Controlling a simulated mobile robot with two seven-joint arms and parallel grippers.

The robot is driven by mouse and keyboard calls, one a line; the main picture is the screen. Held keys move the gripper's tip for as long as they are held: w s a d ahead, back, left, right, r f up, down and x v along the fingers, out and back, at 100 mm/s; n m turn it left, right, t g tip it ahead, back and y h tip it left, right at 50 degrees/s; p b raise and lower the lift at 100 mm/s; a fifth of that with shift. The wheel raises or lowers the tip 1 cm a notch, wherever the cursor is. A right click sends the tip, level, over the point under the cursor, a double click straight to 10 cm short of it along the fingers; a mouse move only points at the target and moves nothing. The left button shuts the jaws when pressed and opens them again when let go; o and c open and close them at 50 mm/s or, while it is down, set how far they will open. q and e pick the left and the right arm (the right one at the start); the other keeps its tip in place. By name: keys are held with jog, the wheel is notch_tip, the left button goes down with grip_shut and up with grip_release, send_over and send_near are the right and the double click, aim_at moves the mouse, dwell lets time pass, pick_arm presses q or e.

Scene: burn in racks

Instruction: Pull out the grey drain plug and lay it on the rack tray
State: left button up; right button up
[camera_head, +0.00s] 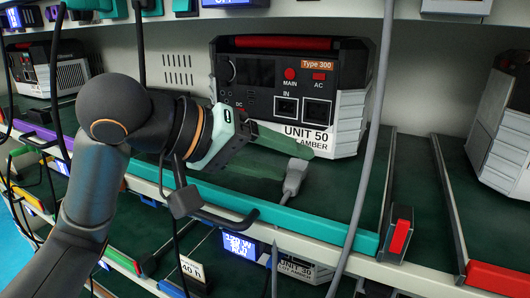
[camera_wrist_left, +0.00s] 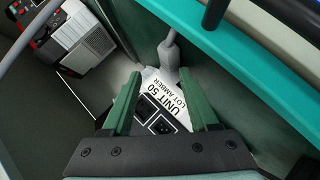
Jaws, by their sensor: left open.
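The grey plug (camera_head: 293,178) is at the front part of the rack tray (camera_head: 330,200), below and apart from the sockets of UNIT 50 (camera_head: 300,75); its cable runs over the teal front edge. It also shows in the left wrist view (camera_wrist_left: 168,56), beyond my fingertips. The IN socket (camera_head: 286,107) and the socket beside it look empty. My left gripper (camera_head: 296,164) is open, with its green fingers low in front of the unit. Nothing shows held between them. The plug is near the fingertips; contact cannot be told. My right gripper is out of view.
A grey cable (camera_head: 368,130) hangs in front of the unit's right side. The teal rail (camera_head: 300,222) edges the tray. A red-tabbed part (camera_head: 400,236) stands at the rail's right end. Another unit (camera_head: 505,125) is at the right. Dark green tray surface is bare right of the plug.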

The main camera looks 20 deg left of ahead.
pick_arm(q)
jog(key=v, duration=1.2)
jog(key=shift+s, duration=0.2)
jog(key=shift+a, duration=0.1)
